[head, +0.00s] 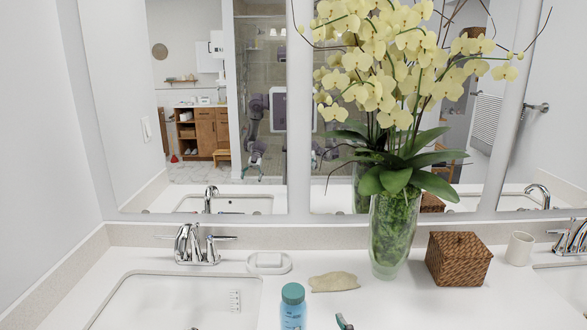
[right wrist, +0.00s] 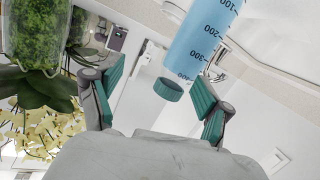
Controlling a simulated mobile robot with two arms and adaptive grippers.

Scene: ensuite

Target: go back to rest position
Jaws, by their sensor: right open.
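My right gripper (right wrist: 160,73) is open in the right wrist view, with teal pads on both fingers and nothing held between them. One teal fingertip (head: 345,322) of it shows at the bottom edge of the head view, just right of a blue bottle. That blue bottle (head: 293,315) has a teal cap and stands upright on the counter. In the right wrist view the bottle (right wrist: 203,35) appears upside down beyond the fingers, its cap in the gap between them. Whether a finger touches it I cannot tell. My left gripper is not in view directly.
The white counter (head: 440,305) holds a sink (head: 130,305) with a faucet (head: 190,245), a soap dish (head: 285,264), a beige stone-like piece (head: 333,282), a tall glass orchid vase (head: 393,240), a wicker box (head: 458,258) and a white cup (head: 520,248). Mirrors (head: 200,90) stand behind.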

